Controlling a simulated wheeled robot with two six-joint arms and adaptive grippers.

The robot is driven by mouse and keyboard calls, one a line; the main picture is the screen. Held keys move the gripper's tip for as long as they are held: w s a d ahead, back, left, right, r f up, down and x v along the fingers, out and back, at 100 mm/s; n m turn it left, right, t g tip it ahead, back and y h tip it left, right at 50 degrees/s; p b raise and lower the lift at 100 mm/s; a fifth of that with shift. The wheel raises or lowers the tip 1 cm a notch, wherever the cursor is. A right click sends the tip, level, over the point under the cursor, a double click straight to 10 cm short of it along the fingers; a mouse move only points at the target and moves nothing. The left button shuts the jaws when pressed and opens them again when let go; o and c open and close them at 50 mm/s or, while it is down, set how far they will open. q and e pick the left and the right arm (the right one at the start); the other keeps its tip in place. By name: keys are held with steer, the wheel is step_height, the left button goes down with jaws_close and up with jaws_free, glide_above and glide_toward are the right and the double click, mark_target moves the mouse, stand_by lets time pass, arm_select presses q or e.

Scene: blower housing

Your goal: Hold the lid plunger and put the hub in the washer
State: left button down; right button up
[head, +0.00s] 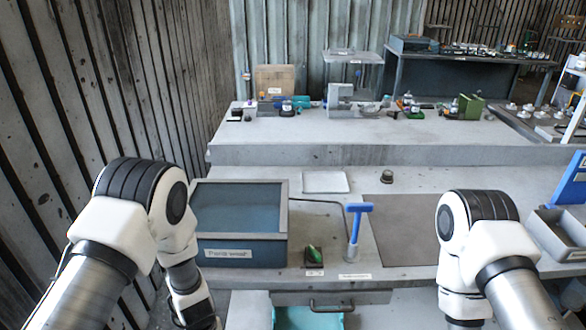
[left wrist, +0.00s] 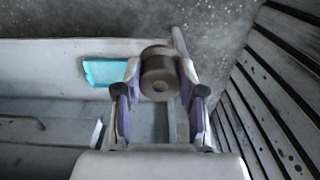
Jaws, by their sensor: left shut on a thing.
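The washer, a blue-grey box (head: 240,252) with a label on its front, stands on the bench left of centre. Its top is a recessed bluish surface; I cannot tell whether that is a lid or liquid. The lid plunger, a blue T-handle (head: 357,222), stands upright to the right of the washer, with nothing holding it. In the left wrist view my left gripper (left wrist: 160,82) is shut on the hub (left wrist: 159,70), a brown-grey round part with a centre hole, held above the floor. My right gripper is in neither view.
A small green and dark object (head: 313,256) sits between washer and plunger. A dark mat (head: 405,230), a white plate (head: 325,182) and a small dark knob (head: 387,176) lie behind and right. A drawer handle (head: 330,306) juts below the bench.

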arm_select(q)
steer(key=shift+w+a+f, duration=0.1)
steer(key=shift+w+a, duration=0.15)
steer(key=shift+a, duration=0.05)
steer(key=shift+s+d, duration=0.1)
steer(key=shift+d, duration=0.15)
steer(key=shift+r, duration=0.3)
steer(key=w+d+r+m+p, duration=0.1)
steer(key=w+r+m+p, duration=0.2)
steer(key=r, duration=0.6)
steer(key=w+d+r+m+p, duration=0.1)
steer(key=w+r+m+p, duration=0.2)
steer(key=r, duration=0.7)
steer(key=w+d+r+m+p, duration=0.1)
steer(key=w+r+m+p, duration=0.2)
steer(key=r, duration=0.6)
steer(key=shift+w+r, duration=0.15)
steer(key=shift+w, duration=0.65)
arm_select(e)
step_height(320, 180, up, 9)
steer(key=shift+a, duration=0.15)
arm_select(q)
steer(key=shift+d, duration=0.1)
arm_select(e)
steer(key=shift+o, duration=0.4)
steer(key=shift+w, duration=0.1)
